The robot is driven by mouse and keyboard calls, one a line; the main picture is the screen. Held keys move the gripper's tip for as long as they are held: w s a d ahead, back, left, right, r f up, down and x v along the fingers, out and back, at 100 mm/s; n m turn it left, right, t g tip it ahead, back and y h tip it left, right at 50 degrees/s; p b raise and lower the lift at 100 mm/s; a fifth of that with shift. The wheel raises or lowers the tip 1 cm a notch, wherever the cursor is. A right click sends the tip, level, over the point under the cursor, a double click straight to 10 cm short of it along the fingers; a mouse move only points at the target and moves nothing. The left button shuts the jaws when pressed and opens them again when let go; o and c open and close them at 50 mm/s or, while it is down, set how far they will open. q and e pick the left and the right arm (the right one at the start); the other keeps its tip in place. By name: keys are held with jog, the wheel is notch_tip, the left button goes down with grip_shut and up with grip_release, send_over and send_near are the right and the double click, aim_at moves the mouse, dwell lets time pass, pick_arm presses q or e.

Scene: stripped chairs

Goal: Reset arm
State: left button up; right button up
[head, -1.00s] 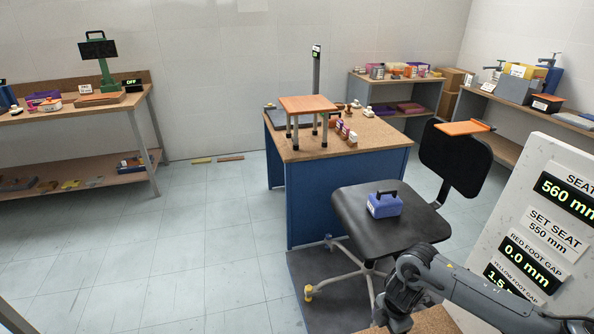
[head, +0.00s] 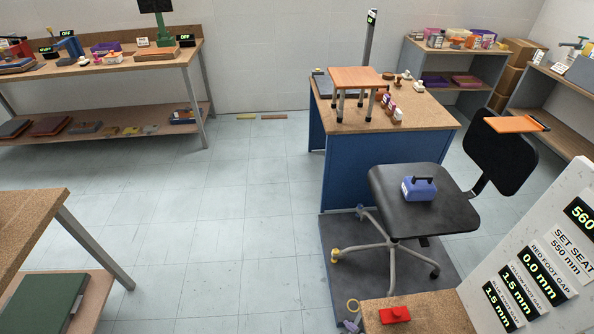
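No gripper of mine shows in the head view now. A black office chair (head: 425,195) stands on a dark floor plate (head: 440,268) in front of a blue workbench (head: 372,172). A blue box with a dark handle (head: 419,190) sits on its seat. An orange board (head: 516,124) lies at the top of its backrest. A small stool with an orange top (head: 357,78) stands upright on the workbench. A white sign panel (head: 490,280) at the lower right reads 560, set seat 550 mm, red foot gap 0.0 mm and yellow foot gap 1.5 mm.
A wooden surface (head: 432,312) at the bottom holds a red block (head: 394,314). A table (head: 25,225) edges in at the left, with a green box (head: 45,303) below. A long bench (head: 150,72) and shelves (head: 440,62) line the walls.

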jog(key=s+d+r+m+g+h+p, duration=0.25)
jog(key=s+d+m, duration=0.35)
jog(key=s+d, duration=0.65)
notch_tip(320, 180, up, 37)
jog(key=p, duration=3.8)
jog(key=shift+w+r+g, duration=0.2)
jog(key=shift+w+g, duration=0.15)
jog(key=shift+w, duration=0.05)
